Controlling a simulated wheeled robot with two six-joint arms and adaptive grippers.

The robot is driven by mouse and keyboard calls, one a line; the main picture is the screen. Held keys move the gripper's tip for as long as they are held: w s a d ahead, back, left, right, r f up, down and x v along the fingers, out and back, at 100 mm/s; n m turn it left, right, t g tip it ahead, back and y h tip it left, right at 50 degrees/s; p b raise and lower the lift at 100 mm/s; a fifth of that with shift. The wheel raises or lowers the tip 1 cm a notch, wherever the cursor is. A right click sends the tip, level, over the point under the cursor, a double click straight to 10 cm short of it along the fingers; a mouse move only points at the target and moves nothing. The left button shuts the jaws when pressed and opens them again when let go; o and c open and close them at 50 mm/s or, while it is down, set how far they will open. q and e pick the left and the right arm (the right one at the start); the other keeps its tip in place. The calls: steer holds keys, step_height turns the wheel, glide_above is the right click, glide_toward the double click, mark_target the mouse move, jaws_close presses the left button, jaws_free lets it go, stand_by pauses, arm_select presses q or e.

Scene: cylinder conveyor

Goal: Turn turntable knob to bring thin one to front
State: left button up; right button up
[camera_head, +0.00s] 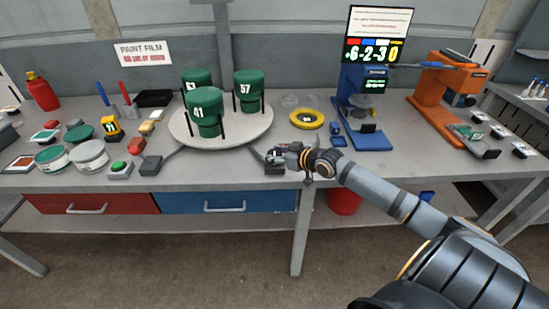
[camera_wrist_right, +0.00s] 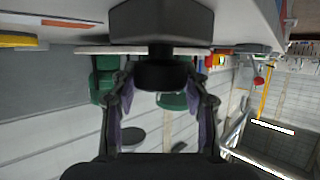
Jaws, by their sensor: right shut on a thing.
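A round pale turntable (camera_head: 180,133) carries three green cylinders: one marked 41 (camera_head: 207,124) at the front, one that seems marked 57 (camera_head: 248,104) at the right, and one partly hidden (camera_head: 197,76) behind. Dark upright posts stand beside them. My right gripper (camera_head: 277,156) is at the bench's front edge, right of the turntable. It is shut on a dark round knob (camera_wrist_right: 160,73), which sits between the fingers in the wrist view, below a dark block (camera_wrist_right: 160,22). The knob is mostly hidden in the head view. My left gripper is out of view.
A yellow ring (camera_head: 307,119) lies behind my right gripper. A blue stand (camera_head: 368,137) and an orange stand (camera_head: 428,105) are to the right. Cans (camera_head: 90,155), a green button box (camera_head: 119,170) and small tools crowd the left side.

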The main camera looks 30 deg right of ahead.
mark_target(275, 153)
stand_by(0.3)
steer(key=o, duration=1.1)
steer(key=shift+o, duration=0.2)
step_height(275, 153, up, 10)
steer(key=shift+f, duration=0.1)
